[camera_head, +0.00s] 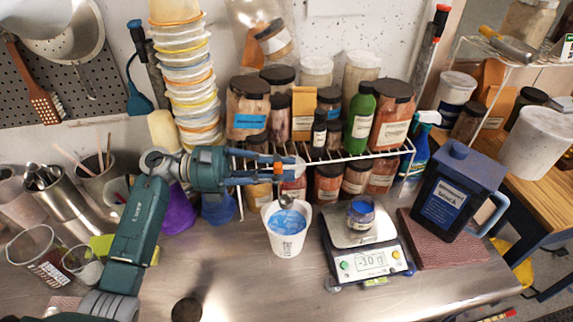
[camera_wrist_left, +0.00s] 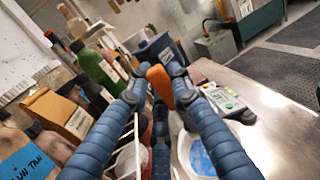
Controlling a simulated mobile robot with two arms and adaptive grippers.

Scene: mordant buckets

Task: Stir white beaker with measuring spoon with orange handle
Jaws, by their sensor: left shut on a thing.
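The white beaker (camera_head: 289,244) stands on the metal table, holding blue liquid. Its pale rim and blue contents also show in the left wrist view (camera_wrist_left: 200,157). My left gripper (camera_head: 291,172) reaches in from the left, above the beaker, shut on the measuring spoon's orange handle (camera_head: 277,168). The handle also shows between the blue fingers in the left wrist view (camera_wrist_left: 160,87). The spoon's metal bowl (camera_head: 286,200) hangs below, at the beaker's opening. I cannot tell whether it touches the liquid. My right gripper is not in view.
A scale (camera_head: 361,262) with a small blue jar (camera_head: 361,214) stands right of the beaker. A wire shelf (camera_head: 330,158) with several jars is behind it. A dark blue jug (camera_head: 457,195) stands further right. The table front is mostly clear.

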